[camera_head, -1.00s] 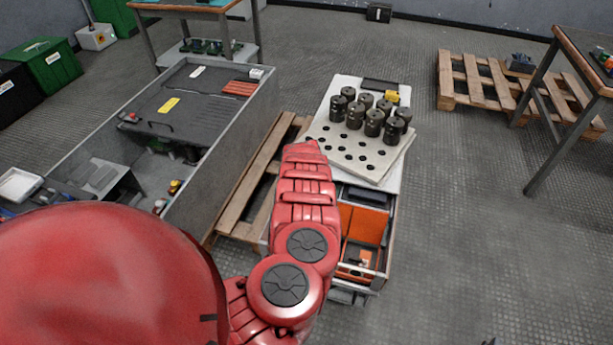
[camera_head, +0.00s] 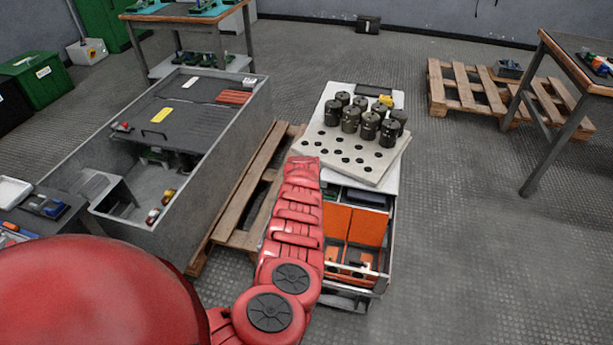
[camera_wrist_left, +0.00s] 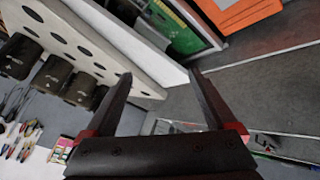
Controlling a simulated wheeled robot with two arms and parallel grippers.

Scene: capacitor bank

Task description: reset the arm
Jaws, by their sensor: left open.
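My left arm (camera_head: 295,215), red and segmented, reaches from the lower left toward the white cart in the head view. Its gripper is hidden behind the arm there. In the left wrist view my left gripper (camera_wrist_left: 160,75) is open, with two dark fingers apart and nothing between them. Beyond the fingers are the edge of the pale holed board (camera_wrist_left: 125,50) and an orange surface (camera_wrist_left: 245,12). The board also shows in the head view (camera_head: 372,177), lying on the cart with several dark capacitors (camera_head: 351,119) upright in its far part. My right gripper is not in view.
The cart's drawer (camera_head: 383,284) is open, with orange dividers (camera_head: 355,225). A large grey bin (camera_head: 225,135) and a wooden pallet (camera_head: 245,200) stand left of the cart. A table (camera_head: 570,75) and another pallet (camera_head: 437,90) are at right. The floor right of the cart is clear.

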